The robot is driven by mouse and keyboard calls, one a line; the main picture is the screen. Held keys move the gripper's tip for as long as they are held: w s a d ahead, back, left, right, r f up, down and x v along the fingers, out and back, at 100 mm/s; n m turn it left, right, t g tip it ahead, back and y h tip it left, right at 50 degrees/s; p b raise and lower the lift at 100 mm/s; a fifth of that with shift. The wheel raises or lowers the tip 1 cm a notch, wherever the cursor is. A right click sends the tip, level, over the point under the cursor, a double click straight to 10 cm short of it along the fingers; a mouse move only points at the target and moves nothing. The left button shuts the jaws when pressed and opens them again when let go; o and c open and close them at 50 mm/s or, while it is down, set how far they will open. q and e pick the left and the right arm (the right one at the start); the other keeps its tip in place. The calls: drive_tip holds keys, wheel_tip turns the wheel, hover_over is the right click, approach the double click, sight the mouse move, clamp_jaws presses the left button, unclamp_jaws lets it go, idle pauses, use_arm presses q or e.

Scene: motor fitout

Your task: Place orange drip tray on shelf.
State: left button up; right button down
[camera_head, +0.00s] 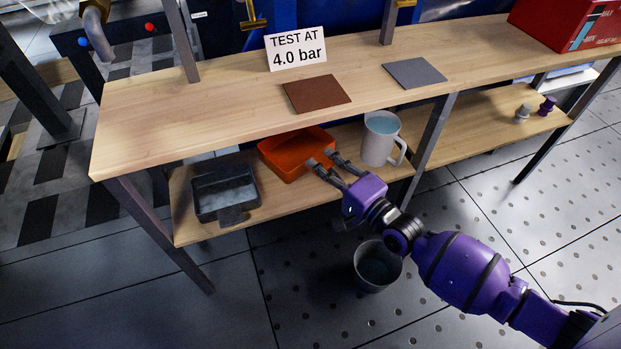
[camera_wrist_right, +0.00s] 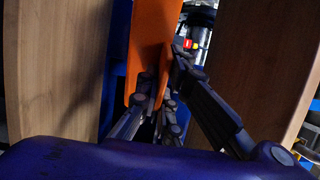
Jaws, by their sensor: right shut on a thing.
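The orange drip tray (camera_head: 291,152) is at the lower shelf (camera_head: 292,203) under the workbench, between a dark tray and a white jug. My right gripper (camera_head: 328,161) is shut on the tray's near right edge. In the right wrist view the orange tray (camera_wrist_right: 147,50) runs between the fingers (camera_wrist_right: 155,98), with wooden boards to both sides. I cannot tell whether the tray's underside touches the shelf. My left gripper is not in view.
A dark grey tray (camera_head: 224,193) sits left on the lower shelf, and a white jug (camera_head: 381,139) stands close right. The bench top (camera_head: 200,110) overhangs the shelf. A bucket (camera_head: 376,268) stands on the floor below my right arm. A metal leg (camera_head: 432,145) stands right of the jug.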

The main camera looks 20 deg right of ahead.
sight(303, 154)
drive_tip(key=w+f, duration=0.1)
drive_tip(key=w+a+f+b, duration=0.1)
drive_tip(key=f, duration=0.1)
drive_tip(key=shift+f, duration=0.3)
drive_tip(key=shift+w+a+f+b, duration=0.25)
drive_tip(key=shift+w+f+b, duration=0.2)
drive_tip(key=shift+w+f, duration=0.1)
drive_tip(key=f+b, duration=0.1)
drive_tip(key=f, duration=0.2)
drive_tip(key=shift+w+a+f+b, duration=0.1)
drive_tip(key=shift+w+f+b, duration=0.15)
drive_tip(key=shift+b, duration=0.1)
drive_tip(key=shift+r, duration=0.1)
drive_tip(key=c, duration=2.4)
unclamp_jaws()
drive_tip(key=shift+s+f, duration=0.1)
drive_tip(key=shift+f, duration=0.2)
drive_tip(key=o, duration=0.5)
drive_tip(key=shift+r, duration=0.1)
